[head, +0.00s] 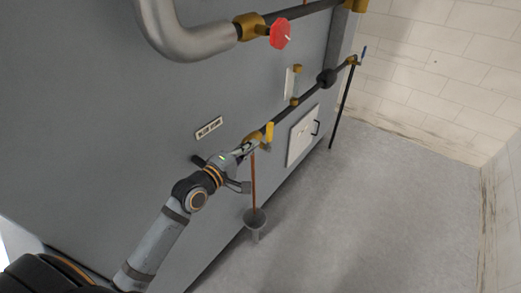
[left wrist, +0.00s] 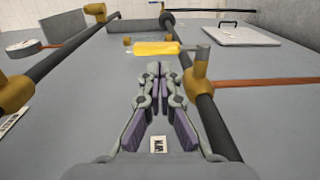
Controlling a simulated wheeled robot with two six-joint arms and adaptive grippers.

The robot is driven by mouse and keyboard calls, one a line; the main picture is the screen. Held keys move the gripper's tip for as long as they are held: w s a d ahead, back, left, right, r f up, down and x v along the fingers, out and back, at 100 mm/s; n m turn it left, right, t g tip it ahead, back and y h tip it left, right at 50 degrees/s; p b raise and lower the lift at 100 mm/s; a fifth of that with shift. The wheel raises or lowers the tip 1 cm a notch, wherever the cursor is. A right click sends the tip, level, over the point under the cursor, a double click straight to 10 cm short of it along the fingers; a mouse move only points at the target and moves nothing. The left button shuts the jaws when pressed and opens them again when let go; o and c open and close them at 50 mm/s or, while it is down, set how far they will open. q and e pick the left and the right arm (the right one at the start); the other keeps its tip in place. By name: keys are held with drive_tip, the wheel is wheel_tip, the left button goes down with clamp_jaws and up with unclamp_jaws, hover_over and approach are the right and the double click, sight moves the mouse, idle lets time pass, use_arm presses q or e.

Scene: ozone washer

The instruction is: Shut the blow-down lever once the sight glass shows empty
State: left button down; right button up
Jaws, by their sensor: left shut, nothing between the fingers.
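The blow-down lever (head: 269,132) has a yellow grip and sits at a brass valve on the dark pipe along the grey cabinet. In the left wrist view the yellow grip (left wrist: 153,48) lies crosswise to the pipe, on a grey stem above the brass valve body (left wrist: 197,85). My left gripper (left wrist: 156,70) is shut and empty, its fingertips just short of the grip in that view; in the head view it is close beside the valve. The sight glass (head: 290,83) is a small pale upright strip; its level is too small to read. My right gripper is out of view.
A white hatch (head: 302,136) with a dark handle is farther along. A red knob (head: 280,34) is on the upper pipe. Open floor (head: 380,220) lies at right.

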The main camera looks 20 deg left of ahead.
sight(267, 134)
use_arm(q)
drive_tip(key=shift+x, duration=2.25)
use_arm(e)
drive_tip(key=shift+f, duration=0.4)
use_arm(q)
drive_tip(key=shift+d+r, duration=0.1)
drive_tip(key=shift+r, duration=0.1)
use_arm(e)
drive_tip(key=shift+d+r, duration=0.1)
